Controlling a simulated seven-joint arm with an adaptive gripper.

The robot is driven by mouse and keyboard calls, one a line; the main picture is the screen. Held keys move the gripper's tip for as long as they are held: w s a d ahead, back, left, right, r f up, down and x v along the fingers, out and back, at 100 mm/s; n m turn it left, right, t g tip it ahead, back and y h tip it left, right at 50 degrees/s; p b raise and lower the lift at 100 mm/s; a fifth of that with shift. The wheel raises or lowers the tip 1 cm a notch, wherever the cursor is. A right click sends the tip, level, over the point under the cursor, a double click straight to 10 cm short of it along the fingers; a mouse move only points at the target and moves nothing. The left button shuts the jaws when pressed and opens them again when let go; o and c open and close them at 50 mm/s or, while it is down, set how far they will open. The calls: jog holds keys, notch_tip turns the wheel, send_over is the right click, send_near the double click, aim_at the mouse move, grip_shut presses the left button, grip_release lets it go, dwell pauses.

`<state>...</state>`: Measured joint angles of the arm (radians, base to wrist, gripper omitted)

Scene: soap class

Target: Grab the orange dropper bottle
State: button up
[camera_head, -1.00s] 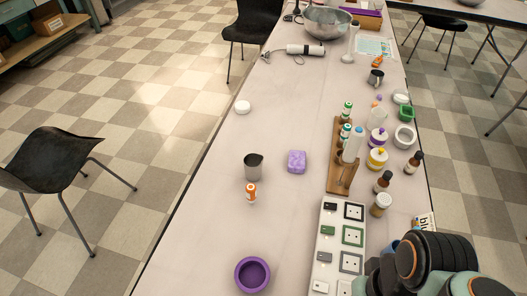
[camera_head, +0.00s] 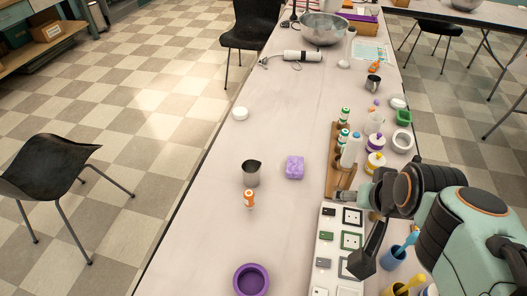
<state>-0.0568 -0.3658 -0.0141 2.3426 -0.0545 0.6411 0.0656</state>
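A small white and orange bottle (camera_head: 249,198) stands upright on the pale table, left of its middle, just in front of a grey metal cup (camera_head: 251,173). Another small orange item (camera_head: 374,67) is at the far right of the table, too small to identify. My arm reaches in from the right edge. The dark end piece that looks like my gripper (camera_head: 362,264) hangs over the right side, near the white tray, well to the right of the bottle. Its fingers cannot be made out, and I see nothing held in it.
A purple sponge (camera_head: 294,167) and purple bowl (camera_head: 251,280) lie near the bottle. A wooden rack (camera_head: 333,172) with bottles and a white tray (camera_head: 325,236) of square pieces stand to the right. Blue (camera_head: 394,257) and yellow (camera_head: 394,289) cups are under my arm. The table's left side is mostly clear.

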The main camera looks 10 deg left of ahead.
jog(key=w+a+f+n+t, duration=0.1)
jog(key=w+a, duration=0.4)
jog(key=w, duration=0.4)
jog(key=n+y, duration=0.1)
jog(key=n, duration=0.1)
send_over(249, 200)
jog(key=w+d, duration=0.4)
jog(key=d, duration=0.2)
notch_tip(249, 200, down, 10)
jog(key=s+a+f+g, duration=0.1)
jog(key=f, duration=0.2)
jog(key=s+a+f+n+g, duration=0.1)
jog(key=s+a+f, duration=0.1)
jog(key=f, duration=0.1)
jog(key=s+a+f+n+g, duration=0.1)
jog(key=s+a+f, duration=0.1)
jog(key=f, duration=0.2)
jog(key=shift+a, duration=0.15)
jog(key=x, duration=0.4)
jog(key=shift+w+a+f, duration=0.1)
jog(key=shift+w+f, duration=0.1)
jog(key=shift+f, duration=0.15)
jog(key=shift+w+a+f, duration=0.1)
jog(key=shift+w+f, duration=0.1)
jog(key=shift+f, duration=0.4)
jog(key=c, duration=1)
